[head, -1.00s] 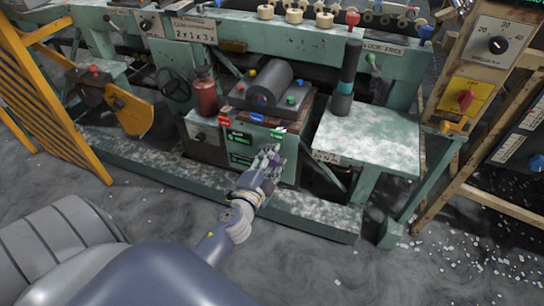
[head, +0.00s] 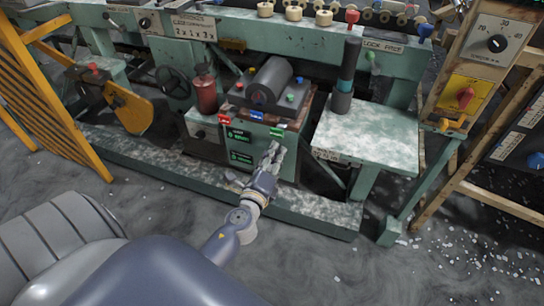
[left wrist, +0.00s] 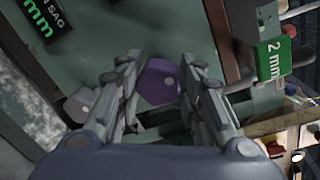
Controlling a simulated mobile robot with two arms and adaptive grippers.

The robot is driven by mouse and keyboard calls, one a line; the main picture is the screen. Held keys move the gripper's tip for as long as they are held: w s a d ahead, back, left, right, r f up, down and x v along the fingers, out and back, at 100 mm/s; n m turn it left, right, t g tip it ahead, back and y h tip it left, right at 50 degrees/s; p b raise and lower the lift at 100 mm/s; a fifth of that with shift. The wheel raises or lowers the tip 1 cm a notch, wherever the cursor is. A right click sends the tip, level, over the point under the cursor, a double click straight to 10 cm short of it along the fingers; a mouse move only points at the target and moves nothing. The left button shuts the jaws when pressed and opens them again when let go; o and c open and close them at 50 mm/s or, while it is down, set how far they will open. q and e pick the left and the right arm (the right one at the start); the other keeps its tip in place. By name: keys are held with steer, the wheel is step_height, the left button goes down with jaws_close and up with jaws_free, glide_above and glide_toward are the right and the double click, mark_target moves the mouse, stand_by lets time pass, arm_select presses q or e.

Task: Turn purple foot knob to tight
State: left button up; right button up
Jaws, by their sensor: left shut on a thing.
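In the head view my left gripper (head: 272,154) reaches up to the lower front of the green machine box, right of the dark displays. The knob is hidden behind the fingers there. My right gripper is not in view.
The box carries two green-lettered displays (head: 240,146) and a green "2 mm" tag (left wrist: 271,60). A grey hexagonal piece (left wrist: 82,104) is left of the fingers. A pale side table (head: 367,132) stands at right. Grey floor in front is open.

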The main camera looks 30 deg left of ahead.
arm_select(q)
steer(key=shift+m, duration=1.5)
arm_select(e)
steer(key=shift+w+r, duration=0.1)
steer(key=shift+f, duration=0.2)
arm_select(q)
steer(key=shift+f, duration=0.1)
steer(key=o, duration=1.1)
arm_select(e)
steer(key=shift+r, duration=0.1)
arm_select(q)
steer(key=v, duration=1.2)
steer(key=shift+d, duration=0.15)
